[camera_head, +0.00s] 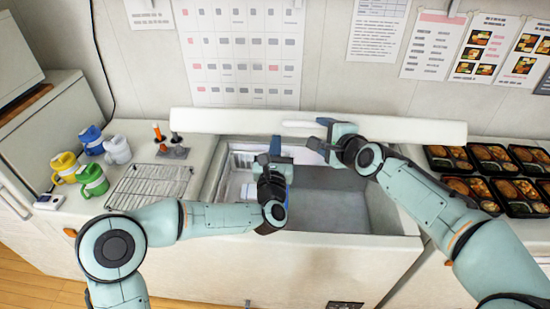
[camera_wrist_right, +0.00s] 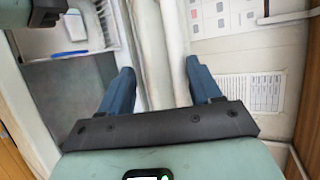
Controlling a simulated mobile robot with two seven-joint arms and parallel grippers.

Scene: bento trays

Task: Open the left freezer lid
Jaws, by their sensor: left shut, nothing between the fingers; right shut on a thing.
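The freezer (camera_head: 408,214) stands in the middle, its top opening uncovered. Its white lid (camera_head: 215,122) stands raised at the back, seen nearly edge-on against the wall. My right gripper (camera_head: 322,134) is at the lid's front edge near the middle. My left gripper (camera_head: 272,152) is shut and empty, over the freezer opening, left of my right gripper. Part of the opening is hidden behind my left arm.
Inside the freezer, a white basket (camera_head: 241,160) sits at the back left. On the left counter are several coloured jugs (camera_head: 92,179), a wire rack (camera_head: 150,188) and a small holder (camera_head: 172,152) with upright items. Several bento trays (camera_head: 492,158) lie to the right.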

